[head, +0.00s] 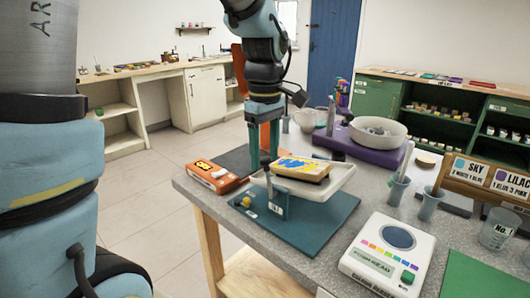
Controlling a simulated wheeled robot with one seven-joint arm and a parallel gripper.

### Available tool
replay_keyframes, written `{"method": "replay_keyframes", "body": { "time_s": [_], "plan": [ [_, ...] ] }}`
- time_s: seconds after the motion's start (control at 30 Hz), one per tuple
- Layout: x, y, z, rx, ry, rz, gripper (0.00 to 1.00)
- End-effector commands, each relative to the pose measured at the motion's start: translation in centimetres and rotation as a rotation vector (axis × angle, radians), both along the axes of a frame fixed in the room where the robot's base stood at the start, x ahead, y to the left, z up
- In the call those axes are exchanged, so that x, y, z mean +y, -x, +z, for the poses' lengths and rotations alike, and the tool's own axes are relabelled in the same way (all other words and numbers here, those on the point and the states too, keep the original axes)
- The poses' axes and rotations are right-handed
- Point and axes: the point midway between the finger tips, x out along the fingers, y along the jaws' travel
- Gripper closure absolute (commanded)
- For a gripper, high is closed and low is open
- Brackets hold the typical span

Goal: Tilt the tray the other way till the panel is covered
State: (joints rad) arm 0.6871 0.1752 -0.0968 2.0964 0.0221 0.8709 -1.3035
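A white tray (338,178) sits on a stand with a teal base plate (312,232) near the table's front left corner. The tray looks tilted, with its right side higher. On it lies a panel (301,168) with yellow and blue paint on its top and some pale area between. My gripper (264,163) points down at the tray's left edge, close to the lever's top. Whether its fingers touch the lever, and how far apart they are, is unclear.
An orange box (212,176) lies left of the stand. A purple device with a white bowl (377,133) is behind. A white paint-reading device (388,254) stands front right. Grey cups (398,190), a wooden label rack (490,180) and a green sheet (478,276) fill the right.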

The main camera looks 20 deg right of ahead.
Motion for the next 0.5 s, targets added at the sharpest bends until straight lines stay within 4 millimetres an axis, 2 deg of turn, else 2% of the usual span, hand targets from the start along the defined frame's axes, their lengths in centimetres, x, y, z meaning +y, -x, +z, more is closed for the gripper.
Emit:
{"method": "replay_keyframes", "body": {
  "time_s": [0.07, 0.5],
  "plan": [
    [-0.01, 0.00, 0.02, 0.000, 0.000, 0.000, 0.48],
    [0.01, 0.00, 0.03, 0.000, 0.000, 0.000, 0.98]
  ]
}}
